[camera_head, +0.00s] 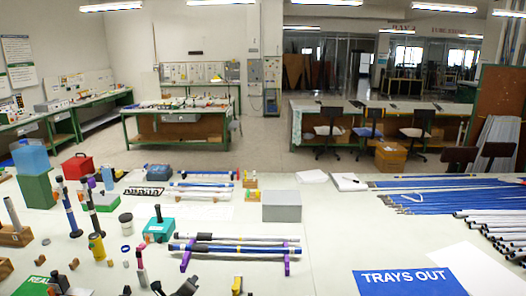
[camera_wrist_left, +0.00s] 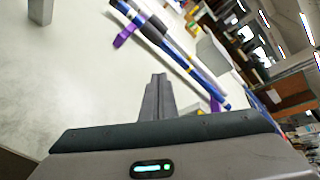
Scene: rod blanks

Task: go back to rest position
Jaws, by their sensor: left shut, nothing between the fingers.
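My left gripper (camera_head: 187,286) shows as a dark shape at the bottom edge of the head view, low and left of centre. In the left wrist view its two grey fingers (camera_wrist_left: 157,98) are pressed together with nothing between them. They point toward bare table, with rods beyond them. Blue, white and black rods (camera_head: 240,249) lie across two purple supports (camera_head: 187,254) in front of the gripper; the rods also show in the left wrist view (camera_wrist_left: 182,58). My right gripper is not in view.
A grey box (camera_head: 281,206) stands behind the rods. Upright rods in holders (camera_head: 70,212) and small parts crowd the table's left. Blue and metal rods (camera_head: 450,197) lie at right, near a blue "TRAYS OUT" sign (camera_head: 408,282). The table's middle right is clear.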

